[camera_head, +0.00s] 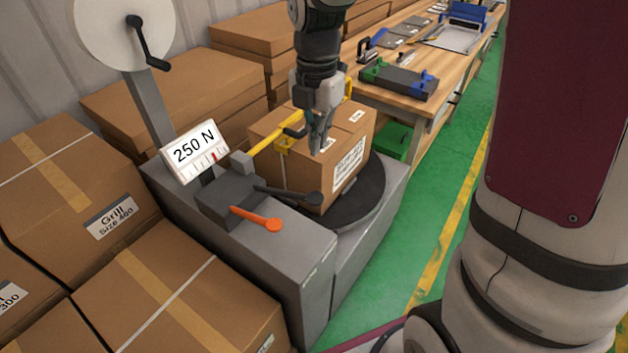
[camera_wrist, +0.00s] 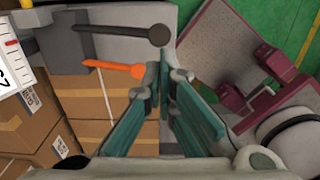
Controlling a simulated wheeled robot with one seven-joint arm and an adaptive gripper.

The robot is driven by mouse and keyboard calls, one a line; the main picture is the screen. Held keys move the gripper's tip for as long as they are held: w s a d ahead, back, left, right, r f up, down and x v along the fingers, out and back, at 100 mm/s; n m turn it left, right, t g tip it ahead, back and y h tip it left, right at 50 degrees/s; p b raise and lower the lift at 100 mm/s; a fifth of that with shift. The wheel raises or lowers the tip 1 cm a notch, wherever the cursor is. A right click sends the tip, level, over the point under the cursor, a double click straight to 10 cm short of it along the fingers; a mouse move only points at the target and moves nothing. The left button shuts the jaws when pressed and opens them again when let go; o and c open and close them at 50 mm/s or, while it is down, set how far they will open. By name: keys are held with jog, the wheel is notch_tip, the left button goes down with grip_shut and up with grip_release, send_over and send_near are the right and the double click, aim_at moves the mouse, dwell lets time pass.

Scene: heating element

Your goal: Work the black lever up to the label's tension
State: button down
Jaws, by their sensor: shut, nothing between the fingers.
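The black lever (camera_head: 287,195) sticks out to the right from the dark grey tensioner block (camera_head: 228,200), and its round end lies in front of the carton. It also shows at the top of the wrist view (camera_wrist: 120,30). A white gauge sign (camera_head: 193,150) reads "250 N" above a scale with a red mark. My gripper (camera_head: 318,146) points down over the strapped carton (camera_head: 300,172), above and behind the lever's end. In the wrist view my gripper (camera_wrist: 171,76) is shut and empty, apart from the lever. The carton's white label (camera_head: 349,165) is too small to read.
An orange lever (camera_head: 257,218) lies just in front of the black one. A yellow arm (camera_head: 275,138) crosses the carton near my fingers. The carton rests on a black turntable (camera_head: 362,206). Stacked boxes (camera_head: 180,300) stand left; a workbench (camera_head: 440,65) stands behind.

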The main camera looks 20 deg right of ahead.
aim_at(316, 197)
notch_tip(316, 197, down, 14)
jog(key=shift+p, duration=0.65)
dwell(0.3)
